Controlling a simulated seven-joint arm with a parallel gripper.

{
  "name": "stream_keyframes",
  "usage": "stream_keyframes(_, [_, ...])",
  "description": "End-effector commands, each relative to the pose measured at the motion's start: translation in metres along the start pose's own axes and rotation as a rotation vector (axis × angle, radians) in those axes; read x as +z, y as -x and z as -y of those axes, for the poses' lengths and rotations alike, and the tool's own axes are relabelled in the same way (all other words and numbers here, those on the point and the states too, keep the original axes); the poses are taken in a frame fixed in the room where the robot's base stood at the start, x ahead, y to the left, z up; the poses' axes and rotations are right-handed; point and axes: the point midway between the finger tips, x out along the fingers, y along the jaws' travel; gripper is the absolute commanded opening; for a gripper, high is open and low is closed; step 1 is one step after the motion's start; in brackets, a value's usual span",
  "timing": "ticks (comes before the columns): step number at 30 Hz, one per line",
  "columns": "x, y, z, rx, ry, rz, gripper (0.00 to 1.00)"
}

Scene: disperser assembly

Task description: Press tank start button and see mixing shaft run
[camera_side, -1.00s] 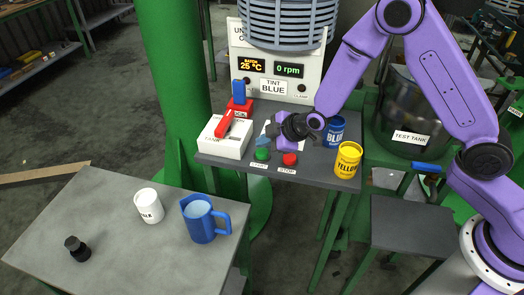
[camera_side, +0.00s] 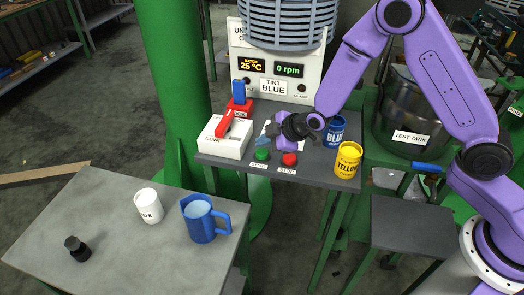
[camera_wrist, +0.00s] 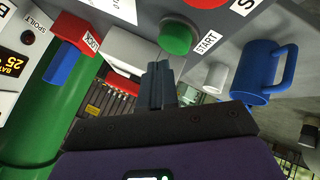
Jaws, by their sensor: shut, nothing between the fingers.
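The green start button (camera_side: 262,155) sits on the grey bench at the front left of the red stop button (camera_side: 289,159). My gripper (camera_side: 265,142) is shut and empty, with its fingertips close above and behind the green button in the side view. In the wrist view the closed fingers (camera_wrist: 158,72) point toward the green button (camera_wrist: 176,38) and the START label (camera_wrist: 207,43); a gap shows between them. The speed display (camera_side: 289,70) reads 0 rpm. The grey ribbed tank unit (camera_side: 288,22) is above the panel; no mixing shaft is visible.
Blue (camera_side: 334,131) and yellow (camera_side: 348,160) tins stand at right. A blue jug (camera_side: 200,218) and white cup (camera_side: 149,206) are on the front table.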

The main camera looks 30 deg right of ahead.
Motion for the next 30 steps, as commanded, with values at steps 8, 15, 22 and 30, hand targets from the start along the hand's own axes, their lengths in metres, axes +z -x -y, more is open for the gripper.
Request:
stream_keyframes(8, [0.0023, -0.0029, 0.0024, -0.001, 0.000, 0.001, 0.00])
stream_keyframes(15, [0.0041, -0.0061, 0.0045, 0.000, 0.000, -0.001, 0.00])
stream_keyframes(22, [0.0041, -0.0060, 0.0044, 0.000, 0.000, 0.000, 0.00])
stream_keyframes(30, [0.0053, -0.0075, 0.0055, 0.000, 0.000, 0.000, 0.00])
